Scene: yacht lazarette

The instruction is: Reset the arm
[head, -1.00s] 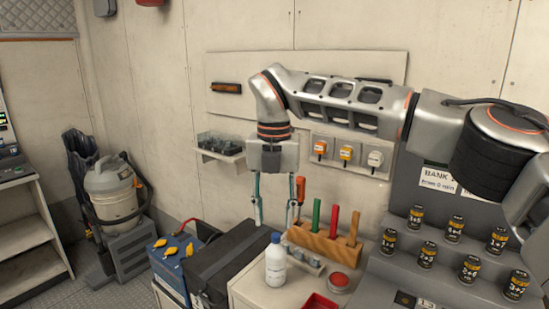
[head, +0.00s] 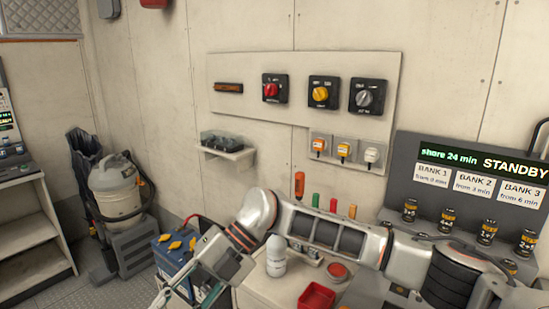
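My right arm comes in from the right and lies low across the picture, over the counter. Its gripper (head: 186,294) is at the bottom left, near the batteries, pointing downward. Its two fingers look spread apart with nothing seen between them, though the tips are near the picture's lower edge. My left gripper is not in view.
A wall panel carries red, yellow and grey rotary switches (head: 321,93). A white bottle (head: 276,257), red button (head: 338,271) and red tray (head: 317,296) are on the counter (head: 262,288). Numbered cans (head: 447,219) stand right. A blue battery (head: 172,257) is left.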

